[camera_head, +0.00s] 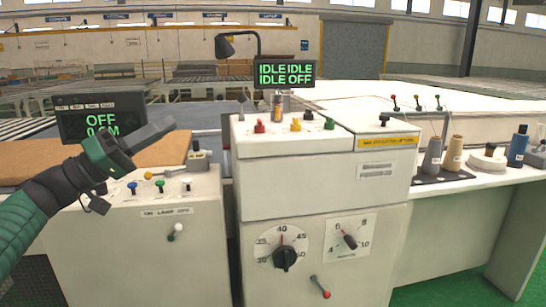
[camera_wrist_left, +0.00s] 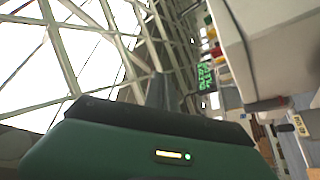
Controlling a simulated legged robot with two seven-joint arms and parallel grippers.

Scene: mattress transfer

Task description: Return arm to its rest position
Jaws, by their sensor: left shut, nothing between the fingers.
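My left arm comes in from the left in the head view. Its gripper (camera_head: 160,132) is shut and empty, raised above the left control panel (camera_head: 135,212) and pointing to the right. It overlaps the lower right of a small display reading OFF (camera_head: 88,118); I cannot tell the gap between them. In the left wrist view the dark fingers of the left gripper (camera_wrist_left: 160,92) point up toward the roof, with nothing between them. My right gripper is not in view.
A white control cabinet (camera_head: 318,205) with buttons, dials and a red lever (camera_head: 320,287) stands in the middle. An IDLE display (camera_head: 284,73) and a black lamp (camera_head: 226,46) rise behind it. Thread spools (camera_head: 455,153) and a bottle (camera_head: 517,147) stand on the right table (camera_head: 490,179).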

